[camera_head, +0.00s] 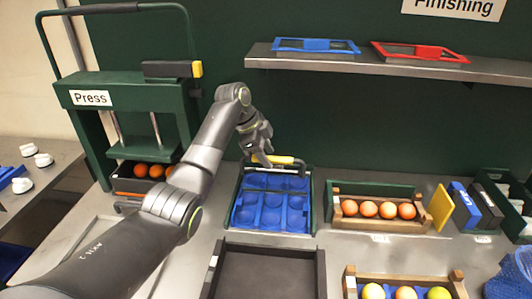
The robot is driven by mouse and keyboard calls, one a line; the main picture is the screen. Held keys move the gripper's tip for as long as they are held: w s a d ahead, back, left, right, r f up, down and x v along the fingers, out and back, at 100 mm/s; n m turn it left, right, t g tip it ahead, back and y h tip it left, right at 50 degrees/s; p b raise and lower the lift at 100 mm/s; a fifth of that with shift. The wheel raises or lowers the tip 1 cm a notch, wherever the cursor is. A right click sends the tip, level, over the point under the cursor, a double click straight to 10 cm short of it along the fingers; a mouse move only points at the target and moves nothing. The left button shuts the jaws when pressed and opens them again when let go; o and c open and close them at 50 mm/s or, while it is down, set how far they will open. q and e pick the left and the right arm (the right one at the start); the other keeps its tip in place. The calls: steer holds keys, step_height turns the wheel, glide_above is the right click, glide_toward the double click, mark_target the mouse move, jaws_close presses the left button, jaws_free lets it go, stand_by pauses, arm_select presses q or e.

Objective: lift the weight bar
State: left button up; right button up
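My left arm comes in from the lower left, and my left gripper (263,157) is at the back edge of a green crate (235,197) with a blue cupped insert (270,205). A pale bar with a yellow part (284,160) lies across the back of this crate, right at the fingertips. It may be the weight bar, but no label shows. The gripper partly hides the bar, and I cannot tell whether the fingers are closed on it. The blue cups look empty. My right gripper is not in view.
The green press (130,95) with oranges (148,171) under it stands at left. A shelf (390,68) with a blue frame (316,46) and a red frame (420,53) hangs at back. An empty dark tray (265,270) is in front; an orange rack (376,209) stands right.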

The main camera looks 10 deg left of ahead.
arm_select(q)
steer(key=shift+s+r, duration=0.25)
steer(key=shift+r, duration=0.05)
steer(key=p+v, duration=0.3)
steer(key=v, duration=1.4)
steer(key=shift+p, duration=0.4)
steer(key=shift+r, duration=0.1)
